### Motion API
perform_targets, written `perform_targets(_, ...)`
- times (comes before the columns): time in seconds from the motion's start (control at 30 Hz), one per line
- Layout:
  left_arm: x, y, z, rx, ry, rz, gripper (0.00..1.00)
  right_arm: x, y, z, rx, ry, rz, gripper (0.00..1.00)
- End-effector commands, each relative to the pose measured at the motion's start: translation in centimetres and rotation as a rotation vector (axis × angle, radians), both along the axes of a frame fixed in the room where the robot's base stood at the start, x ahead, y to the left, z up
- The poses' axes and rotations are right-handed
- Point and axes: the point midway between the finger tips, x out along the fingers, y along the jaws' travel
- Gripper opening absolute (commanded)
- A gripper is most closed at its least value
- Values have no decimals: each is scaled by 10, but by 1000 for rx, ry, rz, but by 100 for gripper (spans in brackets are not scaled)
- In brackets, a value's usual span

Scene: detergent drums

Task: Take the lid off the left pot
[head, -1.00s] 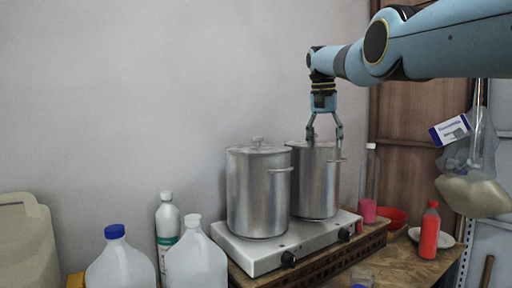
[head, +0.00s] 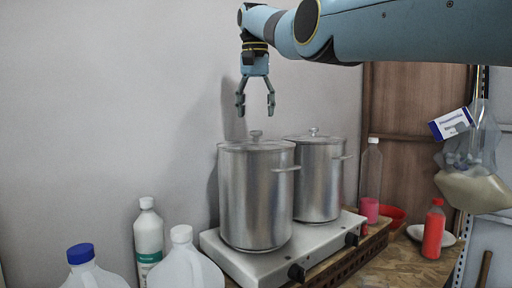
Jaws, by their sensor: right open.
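The left pot (head: 255,205) is a tall metal pot standing on the left side of a two-burner stove. Its lid (head: 257,145) is on, with a knob (head: 255,134) on top. The right pot (head: 319,185) stands beside it, a little further back, also with its lid (head: 314,138) on. My right gripper (head: 255,108) is open and empty, pointing down above the left pot's knob, with a gap between fingertips and knob. My left gripper is not in view.
The white stove (head: 230,252) sits on a wooden table (head: 385,262). White jugs and a bottle (head: 148,240) stand at front left. A red bottle (head: 433,232), a red bowl (head: 392,216) and a clear bottle (head: 371,170) stand to the right. A bag (head: 474,165) hangs at far right.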

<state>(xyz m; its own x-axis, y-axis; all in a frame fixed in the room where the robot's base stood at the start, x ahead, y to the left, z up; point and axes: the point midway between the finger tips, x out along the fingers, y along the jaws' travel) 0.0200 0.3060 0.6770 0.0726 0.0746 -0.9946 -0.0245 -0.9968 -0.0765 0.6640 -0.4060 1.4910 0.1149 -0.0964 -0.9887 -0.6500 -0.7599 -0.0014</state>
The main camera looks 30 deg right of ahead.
Motion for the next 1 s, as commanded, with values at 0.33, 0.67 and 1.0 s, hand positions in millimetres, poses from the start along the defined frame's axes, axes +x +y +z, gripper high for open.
perform_targets(0.33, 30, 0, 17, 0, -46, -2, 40, 4, -5, -43, 0, 2, 1, 58)
perform_targets(0.67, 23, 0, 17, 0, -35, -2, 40, 5, -6, -52, 1, -1, 1, 57)
perform_targets(1.0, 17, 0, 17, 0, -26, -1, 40, 5, -6, -52, 0, 0, 1, 13)
